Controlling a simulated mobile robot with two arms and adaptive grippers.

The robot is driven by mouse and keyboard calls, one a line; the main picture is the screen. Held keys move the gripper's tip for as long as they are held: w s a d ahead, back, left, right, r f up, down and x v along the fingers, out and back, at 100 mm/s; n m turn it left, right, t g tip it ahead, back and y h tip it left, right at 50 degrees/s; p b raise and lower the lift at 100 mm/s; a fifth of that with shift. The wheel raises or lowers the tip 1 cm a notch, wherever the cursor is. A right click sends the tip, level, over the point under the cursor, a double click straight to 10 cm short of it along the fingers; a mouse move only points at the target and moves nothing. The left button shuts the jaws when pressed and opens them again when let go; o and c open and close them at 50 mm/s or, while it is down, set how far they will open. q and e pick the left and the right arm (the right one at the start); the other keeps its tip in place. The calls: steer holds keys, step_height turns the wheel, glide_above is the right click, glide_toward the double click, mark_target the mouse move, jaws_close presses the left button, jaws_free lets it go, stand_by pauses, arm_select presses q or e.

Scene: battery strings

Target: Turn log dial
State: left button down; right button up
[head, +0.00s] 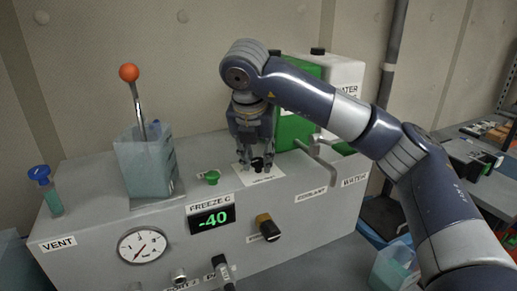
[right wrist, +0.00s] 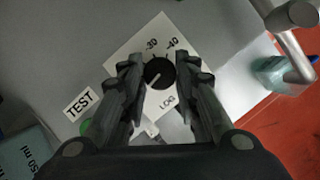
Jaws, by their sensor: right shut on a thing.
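The log dial is a round black knob on a white plate marked -30, -40 and LOG. In the head view the plate (head: 274,175) lies on top of the grey machine. My right gripper (head: 256,163) points down over the plate and is shut on the dial; the fingers partly hide it there. In the right wrist view the gripper (right wrist: 159,80) has one finger on each side of the dial. My left gripper is not in view.
A metal tap (head: 318,150) stands right of the plate. Green and white containers (head: 342,80) stand behind.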

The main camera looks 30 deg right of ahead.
steer(key=m+p, duration=0.2)
steer(key=m, duration=0.1)
steer(key=m+g+h, duration=0.1)
steer(key=shift+w+a+r+p, duration=0.1)
steer(key=shift+w+r+p, duration=0.15)
steer(key=shift+r+p, duration=0.15)
steer(key=shift+w+f+m+g+h+p, duration=0.15)
steer(key=shift+m+g+p, duration=0.2)
steer(key=shift+m, duration=0.55)
steer(key=shift+s+m+g+h+p, duration=0.15)
steer(key=shift+m+g+p, duration=0.2)
steer(key=shift+m, duration=0.55)
steer(key=shift+w, duration=0.1)
steer(key=o, duration=1)
steer(key=shift+o, duration=0.3)
steer(key=shift+f, duration=0.15)
steer(key=w+v, duration=0.1)
steer(key=v, duration=1.1)
steer(key=shift+s, duration=0.45)
